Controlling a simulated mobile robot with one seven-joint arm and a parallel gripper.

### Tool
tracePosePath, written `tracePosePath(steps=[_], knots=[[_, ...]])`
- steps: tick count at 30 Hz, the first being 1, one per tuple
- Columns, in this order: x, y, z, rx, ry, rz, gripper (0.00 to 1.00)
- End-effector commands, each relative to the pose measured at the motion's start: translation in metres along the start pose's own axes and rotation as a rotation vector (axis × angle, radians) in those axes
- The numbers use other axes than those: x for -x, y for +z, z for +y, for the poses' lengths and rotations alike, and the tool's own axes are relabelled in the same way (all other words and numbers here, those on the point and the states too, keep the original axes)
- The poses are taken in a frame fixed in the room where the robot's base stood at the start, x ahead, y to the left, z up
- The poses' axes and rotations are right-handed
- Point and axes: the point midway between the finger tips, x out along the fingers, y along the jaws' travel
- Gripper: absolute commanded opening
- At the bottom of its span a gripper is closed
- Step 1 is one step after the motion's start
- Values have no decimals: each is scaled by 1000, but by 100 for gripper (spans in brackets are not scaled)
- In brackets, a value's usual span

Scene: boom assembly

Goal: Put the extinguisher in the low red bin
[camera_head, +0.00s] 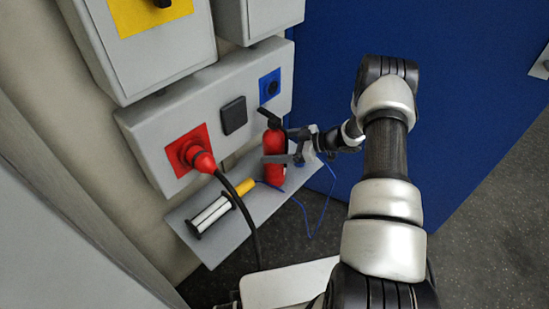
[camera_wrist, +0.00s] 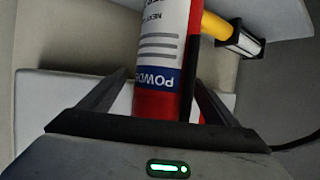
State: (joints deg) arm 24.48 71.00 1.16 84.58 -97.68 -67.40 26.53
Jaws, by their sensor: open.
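The red extinguisher (camera_head: 274,153) stands upright on a grey shelf (camera_head: 253,207) below the wall boxes. In the wrist view the extinguisher (camera_wrist: 164,60) shows its white label and blue band between my fingers. My gripper (camera_head: 288,160) reaches it from the right with its fingers on either side of the body. My gripper (camera_wrist: 160,95) is open around the extinguisher; whether a finger touches it I cannot tell. No low red bin shows in either view.
A yellow-handled lamp (camera_head: 215,213) lies on the shelf, left of the extinguisher; it also shows in the wrist view (camera_wrist: 230,35). A red plug (camera_head: 199,156) with a black cable hangs from the wall box. A thin blue cord (camera_head: 309,232) dangles off the shelf. A blue panel (camera_head: 455,110) stands behind my arm.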

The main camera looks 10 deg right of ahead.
Motion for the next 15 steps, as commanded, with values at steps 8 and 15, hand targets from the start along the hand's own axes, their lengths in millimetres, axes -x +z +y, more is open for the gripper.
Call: tracePosePath(steps=[8, 15], knots=[[-38, 2, -5, -1, -1, 1, 83], [-39, 1, -4, -1, 0, 1, 78]])
